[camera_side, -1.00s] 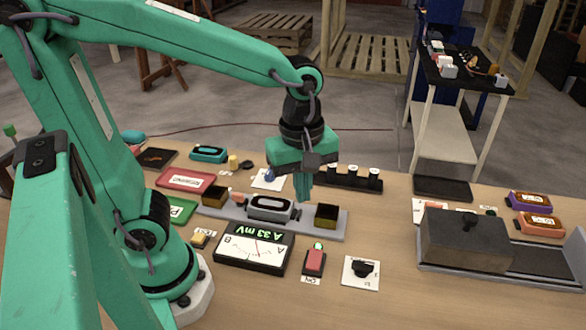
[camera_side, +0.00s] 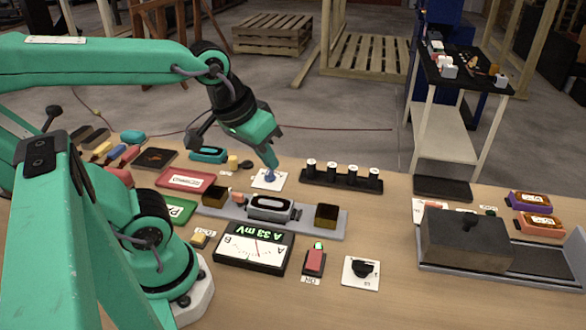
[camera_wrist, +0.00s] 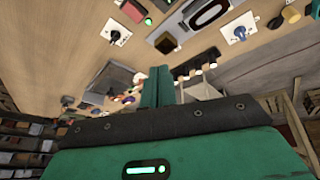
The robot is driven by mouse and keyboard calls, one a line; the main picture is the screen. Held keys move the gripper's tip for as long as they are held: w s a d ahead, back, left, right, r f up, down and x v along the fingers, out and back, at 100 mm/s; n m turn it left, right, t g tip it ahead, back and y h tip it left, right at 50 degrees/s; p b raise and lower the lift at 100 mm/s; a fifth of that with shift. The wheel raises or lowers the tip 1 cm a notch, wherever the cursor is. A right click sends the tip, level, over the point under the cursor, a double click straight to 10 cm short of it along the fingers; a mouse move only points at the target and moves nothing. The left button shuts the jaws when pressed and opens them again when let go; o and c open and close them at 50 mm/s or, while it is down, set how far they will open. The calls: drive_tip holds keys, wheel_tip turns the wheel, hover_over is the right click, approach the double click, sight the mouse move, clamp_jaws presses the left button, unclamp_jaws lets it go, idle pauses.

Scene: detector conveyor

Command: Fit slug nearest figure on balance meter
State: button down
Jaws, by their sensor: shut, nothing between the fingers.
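The balance meter (camera_side: 255,248) reads "A 33 mV" on a green display above a needle dial. Several dark slugs with pale tops stand upright in a black rack (camera_side: 341,183) in the side view; any markings are too small to read. The rack also shows in the wrist view (camera_wrist: 195,70). My gripper (camera_side: 273,165) is shut and empty, angled down at a blue knob (camera_side: 269,176) on a white card. I cannot tell whether the tips touch the knob. The shut fingers (camera_wrist: 158,85) also show in the wrist view.
A grey conveyor (camera_side: 225,212) carries a detector unit (camera_side: 270,208) between two dark open boxes. In front are a red button (camera_side: 315,261) and a black knob (camera_side: 363,268). A large grey block (camera_side: 465,243) stands at right.

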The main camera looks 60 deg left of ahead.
drive_tip(key=shift+s+a+r+m+t, duration=0.1)
drive_tip(key=shift+s+a+m+t, duration=0.15)
drive_tip(key=shift+m, duration=0.4)
drive_tip(key=shift+s+a+r+m+t, duration=0.15)
drive_tip(key=shift+a+m, duration=0.1)
drive_tip(key=shift+m, duration=0.4)
